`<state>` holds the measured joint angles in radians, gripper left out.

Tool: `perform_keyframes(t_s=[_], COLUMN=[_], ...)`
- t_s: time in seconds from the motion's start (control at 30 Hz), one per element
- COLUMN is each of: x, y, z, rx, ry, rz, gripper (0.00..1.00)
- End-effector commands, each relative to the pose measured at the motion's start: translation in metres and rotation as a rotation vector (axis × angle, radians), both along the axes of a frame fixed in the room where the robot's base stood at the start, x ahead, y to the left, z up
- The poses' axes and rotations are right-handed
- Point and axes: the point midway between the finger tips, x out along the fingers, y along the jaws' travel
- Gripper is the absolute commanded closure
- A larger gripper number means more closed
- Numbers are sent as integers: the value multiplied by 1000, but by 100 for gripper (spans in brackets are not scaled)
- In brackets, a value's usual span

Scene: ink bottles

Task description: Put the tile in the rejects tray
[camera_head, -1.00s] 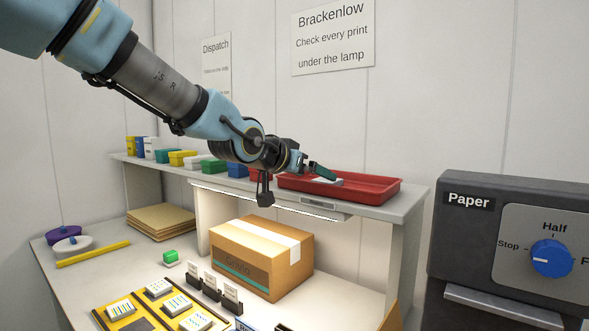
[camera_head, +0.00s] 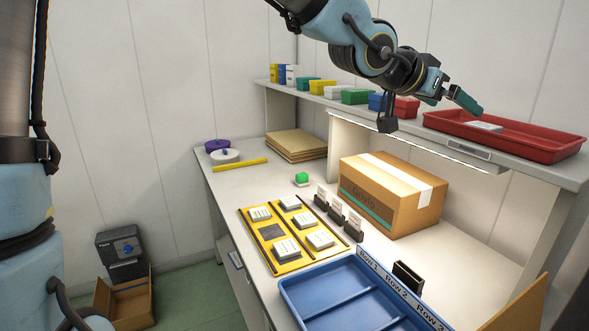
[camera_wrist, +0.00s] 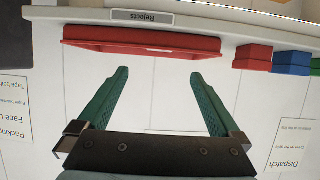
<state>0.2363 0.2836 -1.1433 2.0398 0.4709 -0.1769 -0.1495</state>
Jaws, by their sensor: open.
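A flat white tile (camera_head: 486,126) lies in the red rejects tray (camera_head: 545,148) on the raised shelf in the head view.
Small coloured boxes (camera_head: 356,96) line the shelf left of the tray. Below stand a cardboard box (camera_head: 385,205), a yellow board (camera_head: 251,236) with several striped tiles and one dark bare square, card holders and a blue tray (camera_head: 318,301).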

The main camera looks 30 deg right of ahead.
Motion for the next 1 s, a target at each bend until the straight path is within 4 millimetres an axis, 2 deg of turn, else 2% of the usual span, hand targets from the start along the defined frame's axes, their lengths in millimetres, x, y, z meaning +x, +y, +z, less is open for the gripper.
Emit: perform_keyframes(t_s=[0.07, 0.17, 0.27, 0.37, 0.4, 0.47, 0.5, 0.57, 0.6, 0.67, 0.7, 0.8, 0.9, 1.0], x=[1, 14, 51, 108, 131, 163, 181, 202, 213, 223, 225, 216, 194, 172], y=[0, 7, 30, 79, 105, 149, 181, 231, 267, 322, 359, 442, 504, 541], z=[-1, -10, -38, -80, -98, -122, -137, -157, -170, -186, -196, -215, -227, -235], rx=[1, 28, 107, 234, 291, 375, 427, 506, 556, 625, 668, 753, 804, 826], ry=[0, 0, 4, 23, 38, 68, 94, 139, 177, 242, 293, 436, 580, 694], rz=[1, 30, 117, 261, 330, 436, 507, 615, 689, 800, 874, 1047, 1182, 1271], gripper=[0, 0, 0, 0, 0, 0, 0, 0, 0, 0, 0, 0, 0, 0])
